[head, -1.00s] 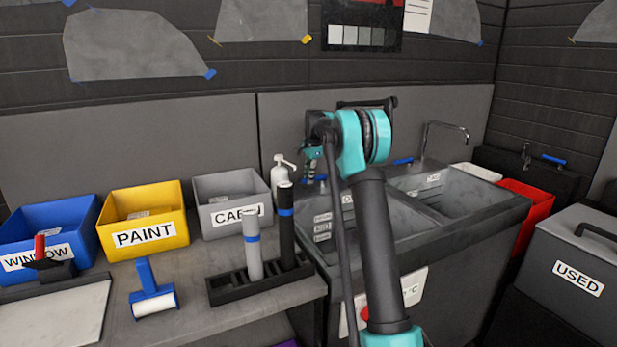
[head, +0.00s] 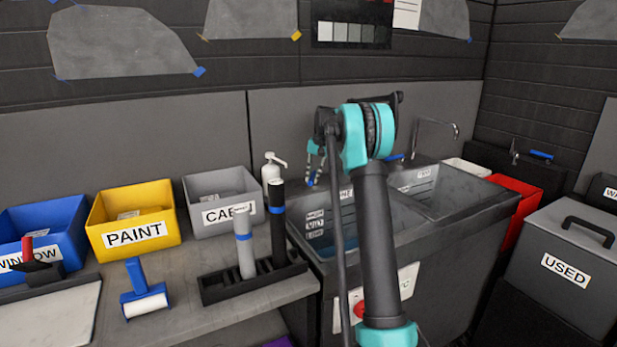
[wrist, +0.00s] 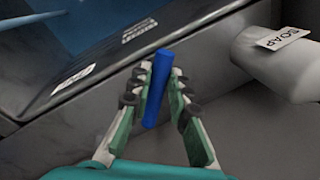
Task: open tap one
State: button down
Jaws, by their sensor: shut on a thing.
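The blue lever (wrist: 156,95) of a tap stands between my gripper's fingers (wrist: 161,72) in the wrist view. The fingers are shut on it, one on each side. In the head view my gripper (head: 315,165) is behind my arm, over the back edge of the left basin (head: 322,252), whose label (head: 346,194) seems to read ONE. Blue shows inside this basin. The tap's spout and body are hidden by my arm.
A white soap bottle (head: 270,167) stands close left of my gripper; it also shows in the wrist view (wrist: 275,65). A second basin (head: 455,190) with a curved spout (head: 436,124) lies to the right. Bins and a tube rack (head: 255,280) fill the left bench.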

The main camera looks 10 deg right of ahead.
jog(key=shift+s+d+n, duration=0.1)
jog(key=shift+d+n, duration=0.65)
jog(key=shift+n, duration=0.45)
jog(key=shift+g, duration=0.3)
jog(key=c, duration=1.4)
grip_release()
jog(key=r, duration=0.4)
jog(key=d+r, duration=0.1)
jog(key=r, duration=0.3)
jog(key=d+r, duration=0.1)
jog(key=r, duration=0.2)
jog(key=shift+s+d+r, duration=0.15)
jog(key=shift+d+r, duration=0.1)
jog(key=shift+r, duration=0.15)
